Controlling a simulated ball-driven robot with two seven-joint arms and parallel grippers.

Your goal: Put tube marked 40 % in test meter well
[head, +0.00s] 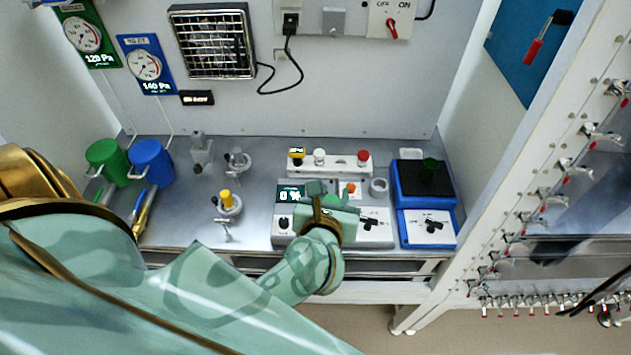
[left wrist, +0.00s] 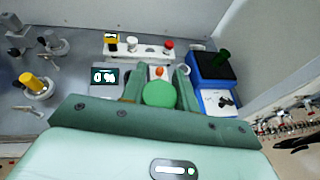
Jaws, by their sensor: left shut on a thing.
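The test meter (head: 290,226) is a pale box with a screen (head: 290,194) that reads 0 %. The screen also shows in the left wrist view (left wrist: 104,76). My left gripper (head: 333,202) is over the middle of the meter. It is shut on a green round-topped thing (left wrist: 160,95), seen from above between its fingers; no mark on it can be read. The gripper hides the meter's middle, so I cannot tell whether the green thing is in the well. My right gripper is not in view.
A white rack (head: 330,170) behind the meter holds yellow, white and red tops. A yellow-topped stand (head: 228,203) is left, with green (head: 106,160) and blue (head: 150,160) canisters beyond.

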